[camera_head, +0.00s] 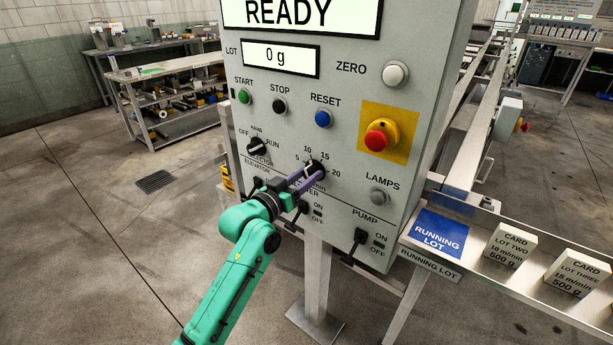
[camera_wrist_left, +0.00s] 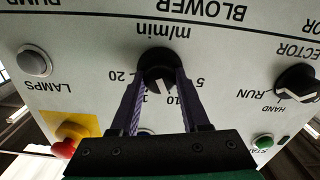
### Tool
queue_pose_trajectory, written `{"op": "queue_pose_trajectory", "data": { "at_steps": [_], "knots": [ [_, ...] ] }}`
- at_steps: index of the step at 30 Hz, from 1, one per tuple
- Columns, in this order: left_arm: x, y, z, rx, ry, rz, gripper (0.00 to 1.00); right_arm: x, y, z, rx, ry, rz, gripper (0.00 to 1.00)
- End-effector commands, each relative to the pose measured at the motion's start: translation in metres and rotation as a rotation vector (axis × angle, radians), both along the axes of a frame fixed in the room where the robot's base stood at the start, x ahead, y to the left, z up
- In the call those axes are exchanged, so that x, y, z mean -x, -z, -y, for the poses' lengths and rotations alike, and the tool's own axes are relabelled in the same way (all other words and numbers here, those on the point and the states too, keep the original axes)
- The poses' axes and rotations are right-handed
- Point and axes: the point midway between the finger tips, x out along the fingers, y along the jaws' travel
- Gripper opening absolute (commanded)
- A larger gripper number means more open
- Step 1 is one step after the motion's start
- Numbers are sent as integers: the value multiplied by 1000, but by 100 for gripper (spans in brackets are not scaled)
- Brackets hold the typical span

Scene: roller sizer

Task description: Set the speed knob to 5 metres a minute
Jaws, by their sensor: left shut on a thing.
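The speed knob (camera_head: 317,166) is a dark round knob on the grey control panel, with a scale marked 5, 10, 15 and 20 around it. It also shows in the upside-down left wrist view (camera_wrist_left: 160,63), above the m/min label in the panel's own sense. Its white pointer faces the 10 to 15 side of the scale; the exact reading is partly hidden by the fingers. My left gripper (camera_head: 307,176) has its two purple fingers shut on the knob, one on either side (camera_wrist_left: 158,90). My right gripper is not in view.
The panel carries a selector knob (camera_head: 257,147), green, black and blue buttons, and a red emergency stop (camera_head: 381,135). A pump switch (camera_head: 359,238) sits lower right. Lot cards (camera_head: 510,246) stand on a metal shelf at right.

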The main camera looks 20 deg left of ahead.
Motion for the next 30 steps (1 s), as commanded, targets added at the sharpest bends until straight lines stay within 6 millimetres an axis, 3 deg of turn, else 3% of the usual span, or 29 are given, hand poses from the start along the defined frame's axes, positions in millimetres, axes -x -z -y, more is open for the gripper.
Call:
{"op": "queue_pose_trajectory", "data": {
  "at_steps": [11,30],
  "knots": [
    [0,-3,0,124,0,-50,0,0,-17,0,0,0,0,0],
    [-1,-2,-2,626,-1,-249,0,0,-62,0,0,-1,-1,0]
  ]
}}
